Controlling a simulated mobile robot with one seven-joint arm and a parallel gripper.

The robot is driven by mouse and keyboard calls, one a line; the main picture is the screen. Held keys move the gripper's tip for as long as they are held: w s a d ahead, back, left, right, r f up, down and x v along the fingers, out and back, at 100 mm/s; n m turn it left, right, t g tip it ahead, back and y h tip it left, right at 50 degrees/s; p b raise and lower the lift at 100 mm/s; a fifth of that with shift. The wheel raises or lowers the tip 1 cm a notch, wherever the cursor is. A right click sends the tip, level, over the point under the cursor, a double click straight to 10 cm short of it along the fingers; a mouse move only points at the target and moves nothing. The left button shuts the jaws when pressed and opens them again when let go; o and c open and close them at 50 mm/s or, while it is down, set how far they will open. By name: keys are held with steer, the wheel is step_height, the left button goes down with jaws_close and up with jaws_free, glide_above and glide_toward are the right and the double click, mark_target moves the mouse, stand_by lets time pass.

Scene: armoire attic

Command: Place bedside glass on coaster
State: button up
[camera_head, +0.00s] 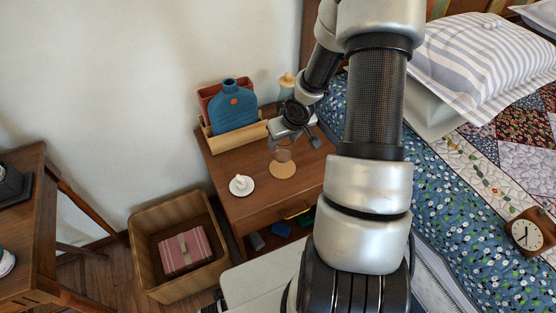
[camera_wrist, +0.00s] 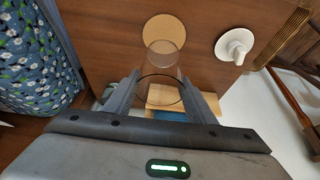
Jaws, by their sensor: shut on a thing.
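The clear bedside glass (camera_head: 282,153) is upright and hard to see against the wood; it also shows in the wrist view (camera_wrist: 160,62). My gripper (camera_head: 293,138) is shut on it, with one finger on each side of the glass in the wrist view (camera_wrist: 160,84). The round tan coaster (camera_head: 283,171) lies flat on the nightstand. The glass's lower end overlaps the edge of the coaster (camera_wrist: 165,24) in both views. I cannot tell whether the glass touches the coaster or the tabletop or hangs just above.
A white saucer-like holder (camera_head: 241,186) stands left of the coaster on the nightstand (camera_head: 230,209). A wooden rack (camera_head: 236,138) with a blue bottle-shaped item (camera_head: 234,106) and another bottle (camera_head: 286,85) stand behind. The bed (camera_head: 450,200) is at right, a basket (camera_head: 153,222) at lower left.

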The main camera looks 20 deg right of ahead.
mark_target(283, 152)
steer(key=shift+f+b, duration=1.5)
steer(key=shift+f, duration=1.4)
steer(key=shift+f, duration=0.2)
steer(key=o, duration=1.2)
steer(key=shift+r, duration=0.25)
steer(key=p+v, duration=0.6)
steer(key=v, duration=0.6)
steer(key=shift+f, duration=0.1)
